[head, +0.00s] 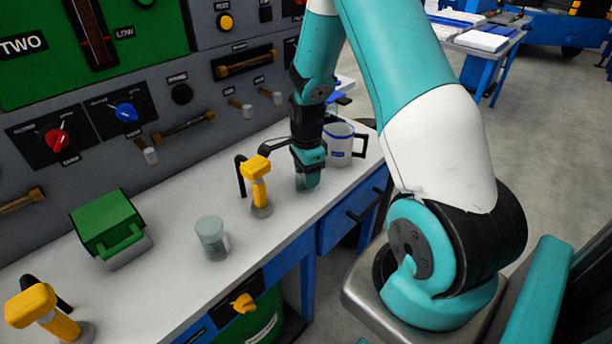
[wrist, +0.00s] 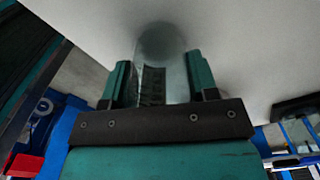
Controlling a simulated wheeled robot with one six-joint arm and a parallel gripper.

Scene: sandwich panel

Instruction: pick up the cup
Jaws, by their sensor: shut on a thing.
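My gripper (head: 308,172) points down at the white counter, near its right end. In the wrist view its two teal fingers (wrist: 165,85) are closed on the sides of a clear, greyish cup (wrist: 172,62). The fingers hide part of the cup, and in the head view little of it can be told from the gripper. I cannot tell whether its base touches the counter.
A pale mug with a black handle (head: 339,145) stands just behind my gripper. A yellow tap (head: 258,182) is close on the left. Another clear glass (head: 212,236) and a green box (head: 108,222) stand farther left on the counter (head: 172,272). The control panel (head: 195,95) rises behind.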

